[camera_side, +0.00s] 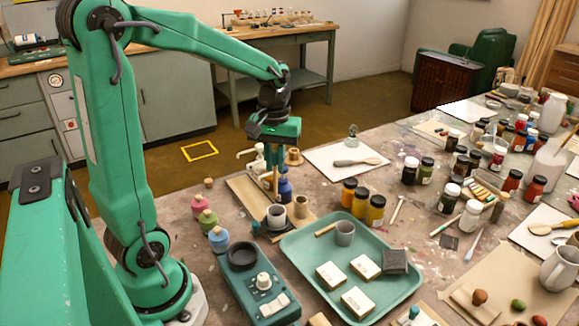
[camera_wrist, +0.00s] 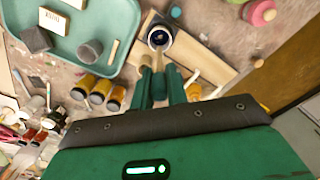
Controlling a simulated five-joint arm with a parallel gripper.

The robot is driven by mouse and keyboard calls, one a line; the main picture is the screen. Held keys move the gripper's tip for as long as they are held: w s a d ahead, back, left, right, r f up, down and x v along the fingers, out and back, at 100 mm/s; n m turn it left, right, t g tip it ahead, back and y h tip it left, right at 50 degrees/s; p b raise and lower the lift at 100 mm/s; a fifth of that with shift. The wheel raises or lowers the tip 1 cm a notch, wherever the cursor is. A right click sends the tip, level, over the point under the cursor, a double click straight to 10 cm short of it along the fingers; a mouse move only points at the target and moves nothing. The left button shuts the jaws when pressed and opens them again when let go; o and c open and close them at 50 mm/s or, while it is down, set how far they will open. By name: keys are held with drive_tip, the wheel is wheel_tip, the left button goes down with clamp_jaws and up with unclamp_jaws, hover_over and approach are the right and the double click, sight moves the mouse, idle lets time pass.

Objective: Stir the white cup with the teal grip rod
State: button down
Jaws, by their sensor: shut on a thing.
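The white cup (camera_side: 276,219) stands upright on a wooden board, and its rim and dark inside show in the wrist view (camera_wrist: 152,46). My gripper (camera_side: 272,168) is above the cup, pointing down. Its fingers (camera_wrist: 161,88) are shut on the teal grip of the rod. The thin brown shaft of the rod (camera_side: 275,186) reaches down toward the cup's mouth. I cannot tell whether its tip is inside the cup. The fingers hide most of the grip.
The teal tray (camera_side: 318,289) holds blocks and another grey cup. Pastel bottles (camera_side: 208,220) and a control box (camera_side: 262,300) are nearby.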

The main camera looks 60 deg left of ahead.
sight(276, 195)
drive_tip(key=shift+f, duration=4.25)
drive_tip(key=shift+d, duration=0.25)
